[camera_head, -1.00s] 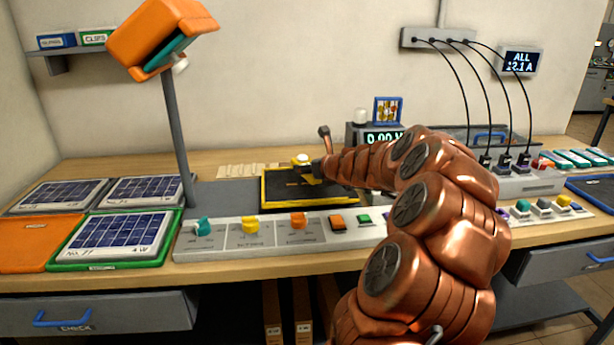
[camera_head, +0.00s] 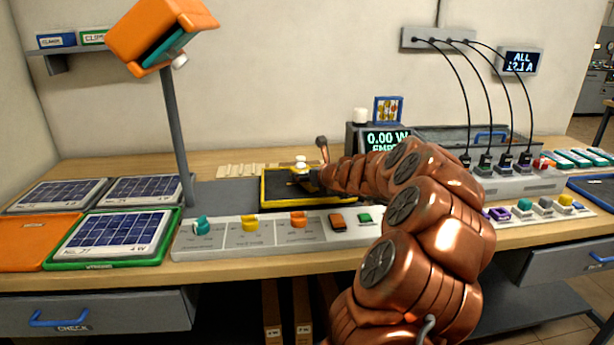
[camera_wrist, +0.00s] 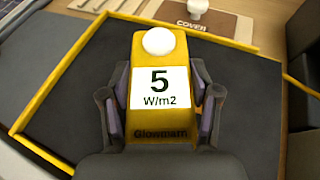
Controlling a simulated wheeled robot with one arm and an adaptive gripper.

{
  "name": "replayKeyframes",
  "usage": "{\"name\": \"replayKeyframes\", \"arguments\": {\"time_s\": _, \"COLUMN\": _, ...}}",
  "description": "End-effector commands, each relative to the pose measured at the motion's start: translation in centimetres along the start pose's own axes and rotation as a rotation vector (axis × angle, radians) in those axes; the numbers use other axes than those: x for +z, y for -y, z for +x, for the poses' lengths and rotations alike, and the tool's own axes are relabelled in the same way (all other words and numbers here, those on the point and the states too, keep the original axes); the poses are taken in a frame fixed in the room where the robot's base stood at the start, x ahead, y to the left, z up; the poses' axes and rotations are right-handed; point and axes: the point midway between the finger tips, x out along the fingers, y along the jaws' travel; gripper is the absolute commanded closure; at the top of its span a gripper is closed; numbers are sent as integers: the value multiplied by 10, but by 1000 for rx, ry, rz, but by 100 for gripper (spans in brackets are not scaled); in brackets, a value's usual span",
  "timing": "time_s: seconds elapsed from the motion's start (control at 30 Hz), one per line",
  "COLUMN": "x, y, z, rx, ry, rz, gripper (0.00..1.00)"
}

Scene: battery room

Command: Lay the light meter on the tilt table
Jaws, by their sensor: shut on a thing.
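The light meter (camera_wrist: 160,85) is yellow with a white dome at its far end and a display reading 5 W/m2. My gripper (camera_wrist: 160,105) is shut on its two sides in the wrist view. The tilt table (camera_wrist: 75,90) is a dark plate with a yellow rim, and the meter is over it. I cannot tell if the meter touches the plate. In the head view the tilt table (camera_head: 275,200) lies behind the switch panel, with my gripper (camera_head: 303,176) over its right part. The meter is mostly hidden there behind my gripper, with its white dome showing.
An orange lamp (camera_head: 160,35) on a grey post stands left of the table. A switch panel (camera_head: 275,235) runs along the front. Solar panels (camera_head: 115,233) lie at the left. A display box (camera_head: 385,138) stands behind my arm, and a cabled charger (camera_head: 510,180) is at the right.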

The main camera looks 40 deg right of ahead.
Motion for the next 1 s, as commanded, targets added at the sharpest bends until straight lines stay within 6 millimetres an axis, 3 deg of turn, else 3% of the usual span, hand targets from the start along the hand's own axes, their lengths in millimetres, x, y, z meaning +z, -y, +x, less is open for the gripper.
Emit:
{"name": "replayKeyframes", "arguments": {"time_s": 0.03, "x": -2, "y": 0, "z": 1, "rx": 0, "ry": 0, "rz": 0, "gripper": 79}}
{"name": "replayKeyframes", "arguments": {"time_s": 0.07, "x": -1, "y": 0, "z": 0, "rx": 0, "ry": 0, "rz": 0, "gripper": 35}}
{"name": "replayKeyframes", "arguments": {"time_s": 0.27, "x": -1, "y": 0, "z": 0, "rx": 0, "ry": 0, "rz": 0, "gripper": 14}}
{"name": "replayKeyframes", "arguments": {"time_s": 0.7, "x": 2, "y": 0, "z": -2, "rx": 0, "ry": 0, "rz": -1, "gripper": 13}}
{"name": "replayKeyframes", "arguments": {"time_s": 1.0, "x": 3, "y": 1, "z": -43, "rx": -2, "ry": 1, "rz": 0, "gripper": 13}}
